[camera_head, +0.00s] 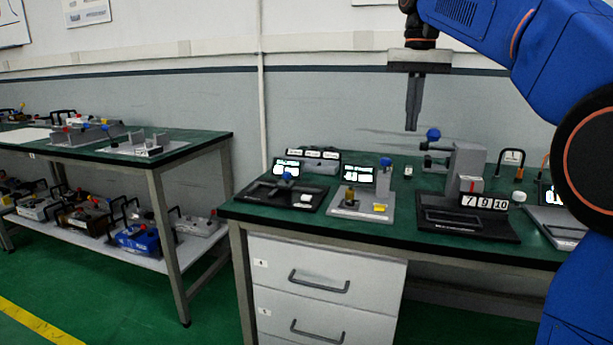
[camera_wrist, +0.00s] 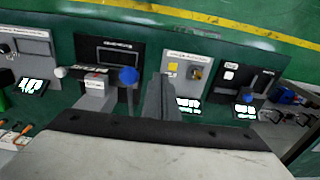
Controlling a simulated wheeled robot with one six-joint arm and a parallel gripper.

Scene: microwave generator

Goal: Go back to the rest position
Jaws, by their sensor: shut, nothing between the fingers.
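My gripper (camera_head: 412,128) hangs from my blue arm at the upper right of the head view, pointing straight down. Its two fingers are together, with nothing between them. It is in the air above the green-topped workbench (camera_head: 300,222), apart from the devices there. In the wrist view the closed fingers (camera_wrist: 158,95) stick out from the wide grey gripper body, over the bench. The fingers hide part of the bench top between two devices.
A device with a blue knob (camera_head: 433,134) and a grey block (camera_head: 467,165) stands below my gripper to the right. Panels with lit screens (camera_head: 286,168) stand to the left. A second table (camera_head: 200,142) is at the far left. Green floor (camera_head: 130,305) lies clear between.

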